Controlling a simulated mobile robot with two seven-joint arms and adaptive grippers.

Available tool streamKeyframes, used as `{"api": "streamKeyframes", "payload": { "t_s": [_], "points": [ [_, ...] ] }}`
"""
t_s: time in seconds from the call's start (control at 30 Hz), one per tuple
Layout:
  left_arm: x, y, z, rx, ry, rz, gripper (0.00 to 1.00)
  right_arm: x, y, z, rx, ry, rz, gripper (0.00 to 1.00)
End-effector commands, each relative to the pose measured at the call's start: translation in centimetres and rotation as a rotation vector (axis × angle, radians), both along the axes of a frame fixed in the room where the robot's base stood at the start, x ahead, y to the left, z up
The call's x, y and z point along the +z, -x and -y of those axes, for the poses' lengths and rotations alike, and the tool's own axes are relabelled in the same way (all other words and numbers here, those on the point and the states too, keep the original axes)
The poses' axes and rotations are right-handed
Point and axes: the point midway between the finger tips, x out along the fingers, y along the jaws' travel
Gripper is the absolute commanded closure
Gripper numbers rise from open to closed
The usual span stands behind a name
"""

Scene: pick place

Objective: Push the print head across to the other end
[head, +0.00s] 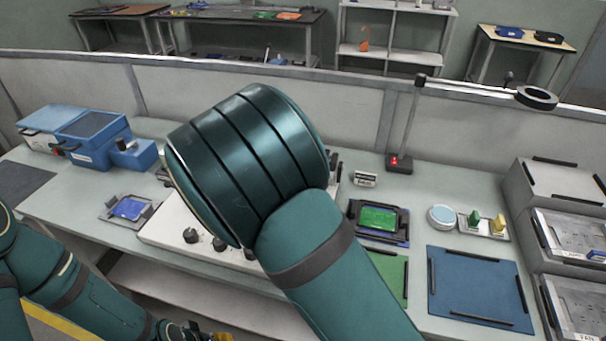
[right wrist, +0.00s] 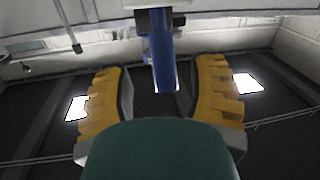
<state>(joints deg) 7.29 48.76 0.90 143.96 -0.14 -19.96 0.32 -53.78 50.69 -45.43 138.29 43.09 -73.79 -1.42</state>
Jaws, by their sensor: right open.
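A low white machine with black knobs (head: 165,228) stands on the bench, mostly hidden in the head view behind my own right arm. I cannot make out its print head in that view. In the right wrist view, my right gripper (right wrist: 162,92) is open, with its yellow fingers apart. A blue upright bar (right wrist: 162,58) with a dark block at its top shows between the fingers; it may be part of the print head. I cannot tell whether it touches them. My left gripper (head: 196,333) is low at the bottom edge of the head view, partly cut off.
A blue box machine (head: 95,145) and a blue piece in a holder (head: 130,208) are at left. Right are a green board on a tray (head: 378,218), a blue mat (head: 478,288), a round tin (head: 441,217), a lamp (head: 400,162) and drawer units (head: 565,188).

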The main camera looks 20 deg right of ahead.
Motion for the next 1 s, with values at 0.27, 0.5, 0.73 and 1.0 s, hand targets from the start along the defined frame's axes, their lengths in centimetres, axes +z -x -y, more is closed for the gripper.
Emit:
{"api": "streamKeyframes", "payload": {
  "t_s": [0.27,0.5,0.73,1.0],
  "points": [
    [0.0,0.0,0.0,0.0,0.0,0.0,0.53,0.0,4.6,-2.2,0.002,-0.001,-0.002,0.43],
    [0.0,0.0,0.0,0.0,0.0,0.0,0.53,-0.1,6.1,-2.9,-0.003,0.0,-0.002,0.43],
    [0.0,0.0,0.0,0.0,0.0,0.0,0.53,-0.1,6.2,-2.9,-0.003,0.0,-0.002,0.43],
    [0.0,0.0,0.0,0.0,0.0,0.0,0.53,-0.1,6.2,-2.9,-0.003,0.0,-0.002,0.43]
  ]
}}
